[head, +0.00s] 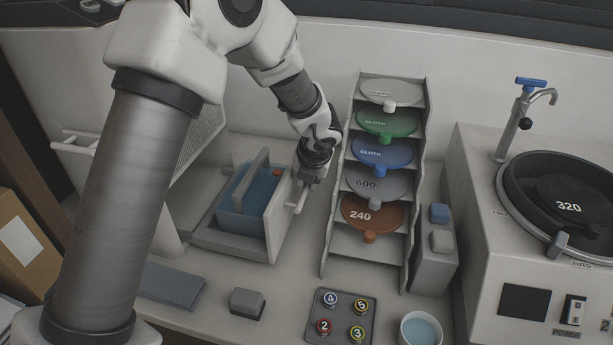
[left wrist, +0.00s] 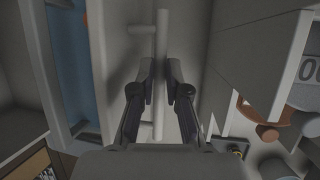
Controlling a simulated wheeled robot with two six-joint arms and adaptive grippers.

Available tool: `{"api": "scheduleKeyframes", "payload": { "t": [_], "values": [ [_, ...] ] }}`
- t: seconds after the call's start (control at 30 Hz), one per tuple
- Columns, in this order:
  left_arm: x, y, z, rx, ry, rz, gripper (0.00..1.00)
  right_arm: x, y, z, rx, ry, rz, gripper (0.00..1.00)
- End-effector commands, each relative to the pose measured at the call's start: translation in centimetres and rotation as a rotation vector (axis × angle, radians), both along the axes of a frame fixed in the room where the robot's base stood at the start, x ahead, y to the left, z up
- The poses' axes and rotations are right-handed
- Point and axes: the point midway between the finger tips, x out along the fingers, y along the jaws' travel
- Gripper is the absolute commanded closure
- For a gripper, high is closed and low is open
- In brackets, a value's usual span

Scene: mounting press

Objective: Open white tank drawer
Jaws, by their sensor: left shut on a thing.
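The white tank drawer (head: 279,215) is at centre left in the head view, with its front panel facing right and a white bar handle on it. The handle (left wrist: 161,75) runs upright through the middle of the left wrist view. My left gripper (head: 312,172) is at the front panel and is shut on the handle, with one finger on each side of the bar (left wrist: 160,85). Blue water or lining (head: 252,200) shows behind the panel, with a grey upright piece across it. My right gripper is not in view.
A stepped rack of labelled discs (head: 388,209) stands close to the right of the handle, leaving a narrow gap. A grinder with a black bowl (head: 560,205) is at far right. A button pad (head: 341,318) and a cup (head: 420,329) are in front.

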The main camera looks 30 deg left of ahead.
Motion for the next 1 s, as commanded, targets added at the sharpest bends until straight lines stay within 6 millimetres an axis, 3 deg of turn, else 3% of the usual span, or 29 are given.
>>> {"api": "scheduleKeyframes", "payload": {
  "t": [0.03, 0.1, 0.13, 0.53, 1.0],
  "values": [
    [0.1, 0.0, 0.0, 0.000, -0.003, -0.001, 1.00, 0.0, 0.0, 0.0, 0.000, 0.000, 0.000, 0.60],
    [0.1, 0.0, 0.0, 0.000, -0.002, -0.002, 0.68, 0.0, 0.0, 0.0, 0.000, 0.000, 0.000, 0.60],
    [0.1, 0.0, 0.0, 0.000, -0.002, -0.002, 0.61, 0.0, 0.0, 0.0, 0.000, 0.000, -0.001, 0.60],
    [-0.2, -0.3, 0.8, 0.001, -0.001, -0.001, 0.61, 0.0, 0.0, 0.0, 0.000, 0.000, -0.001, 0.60],
    [-3.3, -3.4, 10.1, 0.003, -0.001, -0.001, 0.61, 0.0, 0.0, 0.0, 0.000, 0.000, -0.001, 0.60]
  ]
}}
